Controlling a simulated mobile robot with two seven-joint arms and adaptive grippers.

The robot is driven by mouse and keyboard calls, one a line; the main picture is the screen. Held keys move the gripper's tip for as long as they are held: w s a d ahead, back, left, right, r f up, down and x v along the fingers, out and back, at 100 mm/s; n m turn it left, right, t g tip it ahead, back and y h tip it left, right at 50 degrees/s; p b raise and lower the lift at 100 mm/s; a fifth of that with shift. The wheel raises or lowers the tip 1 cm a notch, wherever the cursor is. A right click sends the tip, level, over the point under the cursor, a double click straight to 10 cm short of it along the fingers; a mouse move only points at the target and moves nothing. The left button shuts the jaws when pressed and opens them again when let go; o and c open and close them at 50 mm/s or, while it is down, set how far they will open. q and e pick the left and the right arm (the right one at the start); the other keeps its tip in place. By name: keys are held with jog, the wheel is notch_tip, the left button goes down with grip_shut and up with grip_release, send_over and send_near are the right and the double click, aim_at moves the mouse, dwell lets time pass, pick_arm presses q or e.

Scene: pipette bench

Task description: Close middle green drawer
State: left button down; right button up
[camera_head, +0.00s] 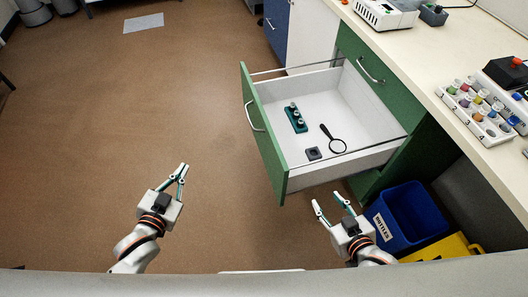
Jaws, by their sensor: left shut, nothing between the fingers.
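The middle green drawer (262,138) is pulled well out from the bench, its green front facing left with a silver handle (250,117). Inside its white box lie a green holder with small round pieces (296,118), a black magnifying glass (336,145) and a small dark square block (313,154). My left gripper (182,174) is shut and empty, to the left of the drawer front and apart from it, over the brown floor. My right gripper (327,201) is open and empty, just below the drawer's near side in the picture.
The cream bench top (440,80) runs along the right with a rack of coloured caps (480,108). A blue bin (408,214) and a yellow container (440,249) stand at the lower right, close to my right gripper. The brown floor left of the drawer is clear.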

pick_arm(q)
jog(key=w+d+r+m+t+h+b, duration=0.2)
jog(key=w+d+r+m+h+b, duration=0.3)
jog(key=w+r+m+h+b, duration=0.45)
jog(key=m+g+h+b, duration=0.5)
jog(key=m+g+b, duration=0.8)
jog(key=m, duration=0.4)
send_near(274, 149)
jog(key=shift+n+t, duration=0.25)
jog(key=shift+t, duration=0.25)
jog(key=x, duration=0.2)
jog(key=b+x, duration=0.1)
jog(key=x, duration=0.1)
jog(key=s+b+x, duration=0.1)
jog(key=x, duration=0.1)
jog(key=shift+w+d+r, duration=0.1)
jog(key=shift+d, duration=0.4)
pick_arm(e)
jog(key=a+f+m+y, duration=0.2)
jog(key=a+f, duration=0.6)
jog(key=f, duration=0.3)
jog(key=shift+s+f+y, duration=0.25)
jog(key=shift+f+y, duration=0.05)
pick_arm(q)
jog(key=shift+d, duration=0.1)
pick_arm(e)
jog(key=shift+w+r, duration=0.1)
